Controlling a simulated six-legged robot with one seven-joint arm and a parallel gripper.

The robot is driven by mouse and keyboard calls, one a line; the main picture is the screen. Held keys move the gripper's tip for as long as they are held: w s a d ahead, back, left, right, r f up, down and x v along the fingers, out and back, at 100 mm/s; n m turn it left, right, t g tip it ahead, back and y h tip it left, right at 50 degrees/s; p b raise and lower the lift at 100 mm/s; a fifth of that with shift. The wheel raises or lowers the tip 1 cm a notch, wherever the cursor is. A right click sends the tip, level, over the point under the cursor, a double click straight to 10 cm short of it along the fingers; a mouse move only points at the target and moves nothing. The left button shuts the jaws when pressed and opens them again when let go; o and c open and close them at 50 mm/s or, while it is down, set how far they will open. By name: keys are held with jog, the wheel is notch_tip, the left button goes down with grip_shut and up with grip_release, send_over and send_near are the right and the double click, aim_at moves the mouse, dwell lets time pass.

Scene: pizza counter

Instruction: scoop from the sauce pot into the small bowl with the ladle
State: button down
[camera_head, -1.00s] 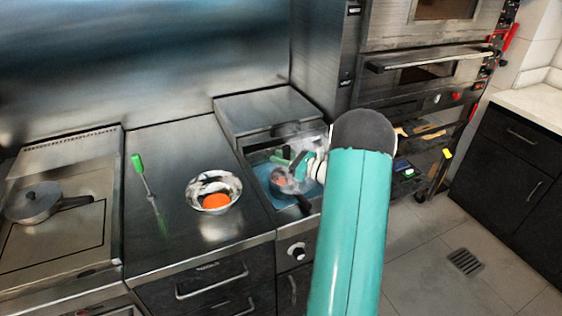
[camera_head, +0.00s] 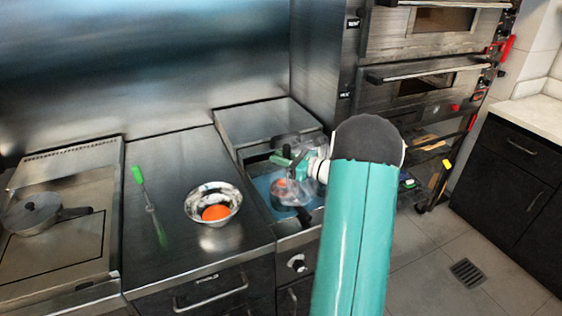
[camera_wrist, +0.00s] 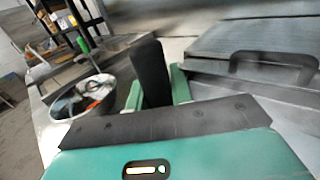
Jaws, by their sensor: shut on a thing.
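The small metal bowl (camera_head: 232,194) stands on the steel counter with an orange mass in it. It also shows at the left of the wrist view (camera_wrist: 72,97). The sauce pot (camera_head: 287,197) is a small dark pan with reddish contents in the blue-lined well to the right of the bowl. My gripper (camera_head: 297,167) is over this well, right of the bowl. In the wrist view my gripper (camera_wrist: 156,88) is shut on a black handle, which I take as the ladle (camera_wrist: 150,70). The ladle's scoop end is hidden, and steam-like haze blurs this area.
A green-handled utensil (camera_head: 138,175) lies on the counter left of the bowl. A lidded pan (camera_head: 35,212) sits on the stove at far left. Ovens (camera_head: 430,75) stand behind on the right. The counter in front of the bowl is clear.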

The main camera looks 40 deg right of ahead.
jog(key=shift+r, duration=2.25)
jog(key=shift+r, duration=3)
jog(key=s+a, duration=0.6)
jog(key=s, duration=0.4)
jog(key=shift+a, duration=0.3)
